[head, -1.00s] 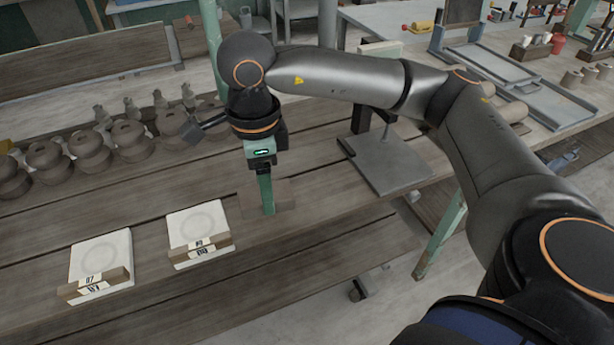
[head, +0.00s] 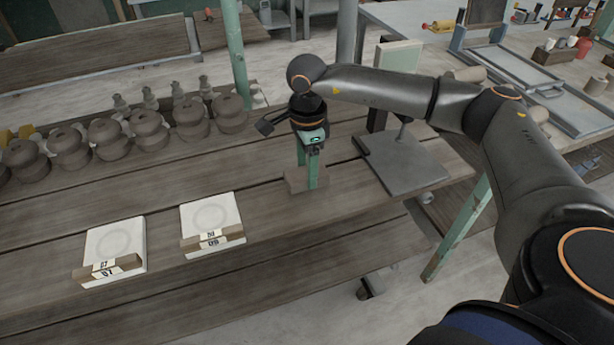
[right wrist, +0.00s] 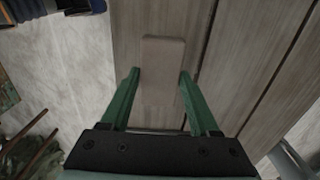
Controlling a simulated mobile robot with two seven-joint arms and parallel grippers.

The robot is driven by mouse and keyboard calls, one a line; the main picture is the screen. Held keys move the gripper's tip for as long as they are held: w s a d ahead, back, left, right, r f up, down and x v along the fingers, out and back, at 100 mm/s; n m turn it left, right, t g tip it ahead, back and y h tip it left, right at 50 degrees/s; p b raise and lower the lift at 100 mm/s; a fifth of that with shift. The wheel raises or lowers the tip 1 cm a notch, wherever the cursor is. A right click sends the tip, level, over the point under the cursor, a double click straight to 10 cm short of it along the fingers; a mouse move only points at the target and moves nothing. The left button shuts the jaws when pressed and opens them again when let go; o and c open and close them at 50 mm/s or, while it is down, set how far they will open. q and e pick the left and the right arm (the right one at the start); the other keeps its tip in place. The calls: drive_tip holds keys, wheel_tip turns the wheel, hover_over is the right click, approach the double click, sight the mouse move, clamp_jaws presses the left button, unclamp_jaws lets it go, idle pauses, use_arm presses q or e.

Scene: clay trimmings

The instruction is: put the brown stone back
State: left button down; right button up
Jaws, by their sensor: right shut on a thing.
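The brown stone (head: 296,182) is a flat, greyish-brown block over the wooden bench (head: 150,185), right of the white slabs. My right gripper (head: 312,184) points down with its green fingers on either side of it, shut on it. In the right wrist view the stone (right wrist: 163,72) lies between the two fingers (right wrist: 157,100), its long side running away from the palm. I cannot tell whether it touches the bench or hangs just above. My left gripper is not in view.
Two white slabs (head: 212,213) (head: 116,243) with labelled wooden strips lie at the left front. A row of brown clay pots (head: 110,138) stands behind. A grey metal plate with a post (head: 408,170) is close on the right. Bare planks lie between slabs and stone.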

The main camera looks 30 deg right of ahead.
drive_tip(key=shift+w+d+f, duration=0.25)
drive_tip(key=shift+w+f, duration=0.15)
drive_tip(key=shift+f, duration=1.7)
drive_tip(key=shift+f, duration=0.15)
drive_tip(key=o, duration=1.4)
drive_tip(key=shift+o, duration=0.2)
wheel_tip(320, 180, up, 12)
drive_tip(key=shift+r, duration=0.2)
